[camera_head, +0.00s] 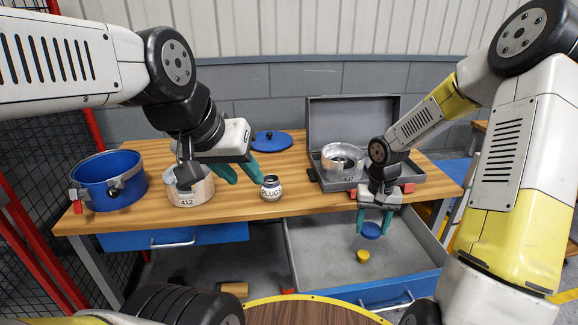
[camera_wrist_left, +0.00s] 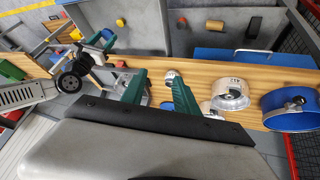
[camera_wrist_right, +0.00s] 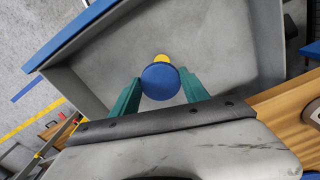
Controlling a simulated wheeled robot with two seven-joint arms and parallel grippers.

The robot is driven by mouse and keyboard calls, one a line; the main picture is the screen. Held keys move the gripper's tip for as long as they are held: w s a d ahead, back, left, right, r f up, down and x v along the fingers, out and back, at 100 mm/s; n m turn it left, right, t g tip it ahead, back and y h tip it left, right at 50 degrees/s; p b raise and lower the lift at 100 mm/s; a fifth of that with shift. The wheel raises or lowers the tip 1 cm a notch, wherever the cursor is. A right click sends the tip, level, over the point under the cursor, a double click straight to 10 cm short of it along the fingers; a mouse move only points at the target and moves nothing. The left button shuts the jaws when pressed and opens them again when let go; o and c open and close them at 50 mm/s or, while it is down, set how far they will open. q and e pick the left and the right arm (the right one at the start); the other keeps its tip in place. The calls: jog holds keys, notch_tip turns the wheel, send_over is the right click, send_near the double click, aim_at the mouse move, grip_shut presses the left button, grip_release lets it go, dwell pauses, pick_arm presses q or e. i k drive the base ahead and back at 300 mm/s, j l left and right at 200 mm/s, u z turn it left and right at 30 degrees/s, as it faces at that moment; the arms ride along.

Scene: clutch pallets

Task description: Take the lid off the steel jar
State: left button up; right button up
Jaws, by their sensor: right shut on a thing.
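A small jar (camera_head: 271,190) labelled PLUGS, with a dark top, stands upright near the front edge of the wooden table; whether a separate lid sits on it is too small to tell. It also shows between the fingers in the left wrist view (camera_wrist_left: 170,76). My left gripper (camera_head: 247,181) is open, its teal fingers just left of and above the jar, apart from it in the head view. My right gripper (camera_head: 373,222) is shut on a blue round piece (camera_head: 371,231), held over the open drawer; the piece shows in the right wrist view (camera_wrist_right: 160,82).
A metal ring marked 412 (camera_head: 190,196) and a blue clamped drum (camera_head: 110,186) stand left. A blue disc (camera_head: 271,142) lies at the back. An open grey case (camera_head: 350,108) holds a metal part (camera_head: 345,155). A yellow piece (camera_head: 363,256) lies in the open drawer (camera_head: 320,265).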

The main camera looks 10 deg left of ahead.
aim_at(271, 188)
jog(key=j+u, duration=0.15)
jog(key=j, duration=1.4)
jog(key=i, duration=0.8)
